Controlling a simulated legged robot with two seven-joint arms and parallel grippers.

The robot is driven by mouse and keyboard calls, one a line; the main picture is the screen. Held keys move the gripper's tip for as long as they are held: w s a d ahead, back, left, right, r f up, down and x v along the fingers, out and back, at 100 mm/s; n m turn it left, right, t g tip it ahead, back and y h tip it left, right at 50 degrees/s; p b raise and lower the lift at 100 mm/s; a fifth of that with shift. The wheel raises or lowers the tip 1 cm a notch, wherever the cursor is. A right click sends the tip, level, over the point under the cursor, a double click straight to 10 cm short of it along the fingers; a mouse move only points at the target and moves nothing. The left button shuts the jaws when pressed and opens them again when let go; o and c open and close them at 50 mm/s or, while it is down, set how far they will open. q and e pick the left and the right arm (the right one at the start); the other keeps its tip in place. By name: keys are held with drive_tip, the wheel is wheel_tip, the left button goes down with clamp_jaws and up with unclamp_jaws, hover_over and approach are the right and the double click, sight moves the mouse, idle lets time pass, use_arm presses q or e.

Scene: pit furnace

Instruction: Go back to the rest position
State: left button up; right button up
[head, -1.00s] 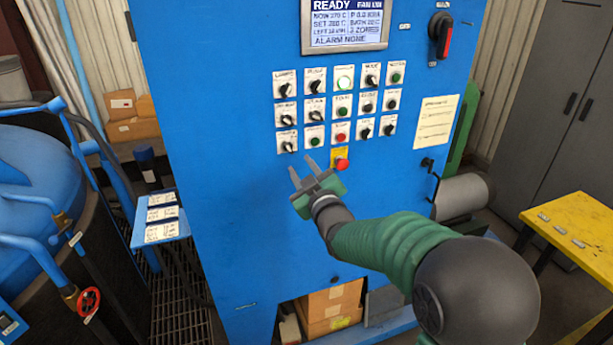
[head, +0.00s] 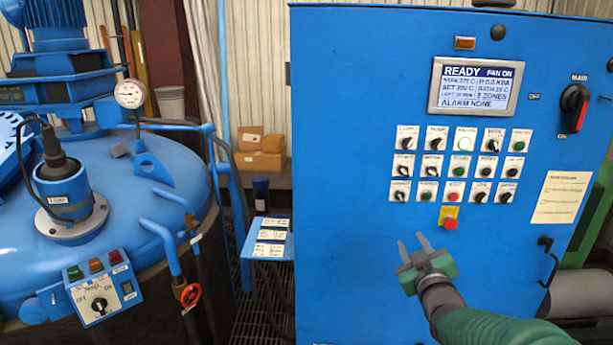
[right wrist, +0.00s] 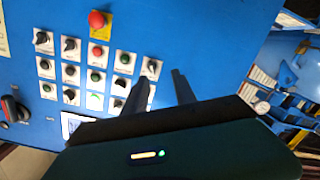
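My right gripper (head: 413,243) is in front of the blue control cabinet (head: 345,190), below the rows of knobs and buttons. Its two fingers are apart with nothing between them. In the right wrist view the right gripper (right wrist: 157,82) also shows its fingers spread, with the cabinet's knobs behind them. The cabinet's screen (head: 474,86) reads READY, FAN ON, ALARM NONE. A red stop button (head: 450,224) on a yellow plate sits just above the gripper, apart from it. My left gripper is in neither view.
A blue furnace vessel (head: 175,165) with a gauge (head: 130,94) and a small control box (head: 104,289) stands at the left. A small blue stand with labels (head: 270,243) is between vessel and cabinet. Cardboard boxes (head: 262,150) lie behind.

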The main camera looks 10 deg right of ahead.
drive_tip(key=s+a+f+m+g+y, duration=0.1)
drive_tip(key=s+a+f+g, duration=0.35)
drive_tip(key=f, duration=0.35)
drive_tip(key=s+a+f+m+g+y, duration=0.1)
drive_tip(key=s+a+f+g, duration=0.2)
drive_tip(key=s+a+f, duration=0.45)
drive_tip(key=s+a+f+g, duration=0.1)
drive_tip(key=s+f+g, duration=0.2)
drive_tip(key=s+f, duration=0.2)
drive_tip(key=s+a+f+m+g+y, duration=0.1)
drive_tip(key=s+f, duration=0.4)
drive_tip(key=s, duration=0.6)
drive_tip(key=shift+a+f+g+y, duration=0.25)
drive_tip(key=shift+a+g, duration=0.4)
drive_tip(key=shift+g, duration=0.6)
drive_tip(key=shift+r, duration=0.1)
